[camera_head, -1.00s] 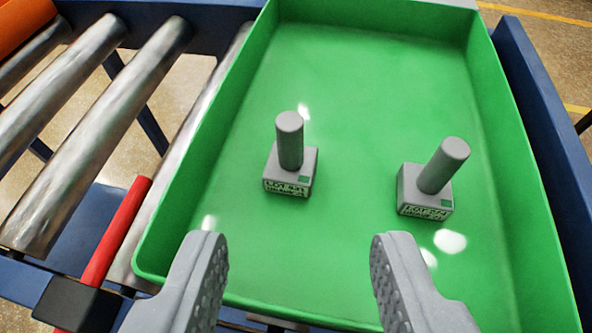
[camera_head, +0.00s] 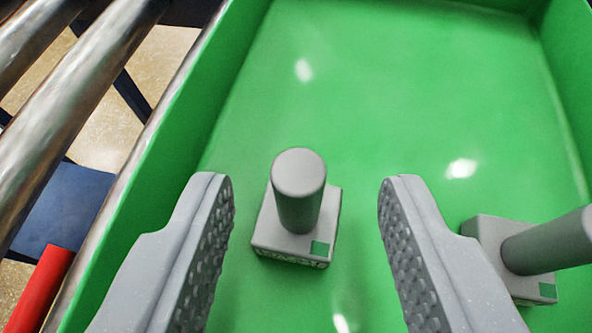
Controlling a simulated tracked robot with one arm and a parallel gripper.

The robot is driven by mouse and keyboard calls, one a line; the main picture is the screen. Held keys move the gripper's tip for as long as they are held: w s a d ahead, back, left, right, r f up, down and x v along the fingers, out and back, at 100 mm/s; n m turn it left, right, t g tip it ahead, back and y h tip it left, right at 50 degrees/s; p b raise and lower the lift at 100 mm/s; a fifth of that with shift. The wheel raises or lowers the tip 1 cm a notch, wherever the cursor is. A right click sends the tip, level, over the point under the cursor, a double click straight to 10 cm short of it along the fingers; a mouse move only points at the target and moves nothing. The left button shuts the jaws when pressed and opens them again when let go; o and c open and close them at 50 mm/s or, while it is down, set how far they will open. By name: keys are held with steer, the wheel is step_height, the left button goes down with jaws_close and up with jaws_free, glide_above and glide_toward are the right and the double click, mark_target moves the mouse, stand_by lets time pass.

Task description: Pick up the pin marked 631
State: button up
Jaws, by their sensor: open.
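A grey pin (camera_head: 298,190) stands upright on its square base in the green tray (camera_head: 400,70). Its base has a green square and a label on the front edge. The label is too foreshortened to read now, but a second earlier it appeared to read LOT 631. My gripper (camera_head: 306,185) is open, with one finger on each side of this pin and visible gaps to both. A second grey pin (camera_head: 545,245) stands to the right, just beyond my right finger, which hides part of its base.
The tray's left wall (camera_head: 185,130) runs close to my left finger. Metal rollers (camera_head: 60,115) and a red bar (camera_head: 40,290) lie outside it on the left. The tray floor behind the pins is clear.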

mark_target(299, 200)
steer(key=shift+x, duration=1.8)
steer(key=shift+a, duration=0.15)
jaws_close()
